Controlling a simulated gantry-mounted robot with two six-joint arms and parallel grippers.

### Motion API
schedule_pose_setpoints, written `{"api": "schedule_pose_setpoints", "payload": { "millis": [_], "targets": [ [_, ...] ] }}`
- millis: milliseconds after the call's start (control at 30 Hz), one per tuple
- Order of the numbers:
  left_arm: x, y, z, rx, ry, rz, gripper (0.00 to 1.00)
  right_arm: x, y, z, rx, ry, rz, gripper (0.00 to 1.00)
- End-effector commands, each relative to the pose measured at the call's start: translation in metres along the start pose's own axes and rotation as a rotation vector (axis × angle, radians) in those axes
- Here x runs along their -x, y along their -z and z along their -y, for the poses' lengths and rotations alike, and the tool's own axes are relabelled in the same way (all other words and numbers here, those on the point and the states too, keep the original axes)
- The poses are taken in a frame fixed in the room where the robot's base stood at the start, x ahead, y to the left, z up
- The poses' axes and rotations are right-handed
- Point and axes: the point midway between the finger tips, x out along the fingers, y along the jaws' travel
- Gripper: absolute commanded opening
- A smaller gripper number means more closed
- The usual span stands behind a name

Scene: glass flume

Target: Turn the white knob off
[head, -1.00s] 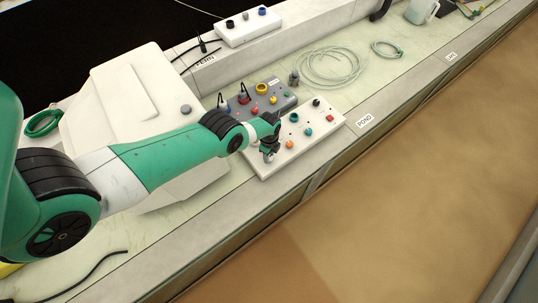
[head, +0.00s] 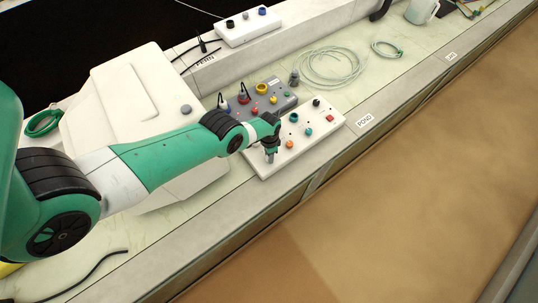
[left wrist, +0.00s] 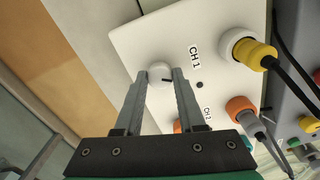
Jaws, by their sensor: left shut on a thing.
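The white panel (head: 262,172) lies on the bench ledge in the head view; it also shows in the left wrist view (left wrist: 135,42). The round white knob (left wrist: 160,70) sits on this panel beside the label "CH 1" and has a dark pointer mark towards the picture's right. My left gripper (head: 270,159) points down at the panel's near left end and hides the knob in the head view. In the left wrist view my left gripper (left wrist: 160,73) is shut on the white knob, with a finger on each side. My right gripper is in neither view.
A grey box (head: 278,103) with coloured knobs and cables stands behind the panel. Orange knobs (head: 289,145) and other controls are close by on the panel. A large white case (head: 120,90) stands left, under my arm. A coiled hose (head: 330,68) lies further back.

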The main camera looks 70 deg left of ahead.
Motion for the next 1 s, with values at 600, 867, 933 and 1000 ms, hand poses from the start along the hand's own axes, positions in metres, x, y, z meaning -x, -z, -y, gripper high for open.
{"api": "schedule_pose_setpoints", "payload": {
  "millis": [600, 867, 933, 1000],
  "targets": [
    [-0.0003, 0.0000, -0.0003, 0.466, 0.000, 0.000, 0.00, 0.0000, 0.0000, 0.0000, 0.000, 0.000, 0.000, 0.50],
    [-0.0004, 0.0000, -0.0003, 0.533, 0.000, 0.000, 0.00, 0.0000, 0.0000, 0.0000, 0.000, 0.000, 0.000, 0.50],
    [-0.0004, 0.0000, -0.0003, 0.539, 0.000, 0.000, 0.00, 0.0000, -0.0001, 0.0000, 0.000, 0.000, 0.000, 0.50],
    [-0.0004, 0.0000, -0.0003, 0.543, 0.000, 0.000, 0.00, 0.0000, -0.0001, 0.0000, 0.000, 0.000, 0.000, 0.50]
  ]
}}
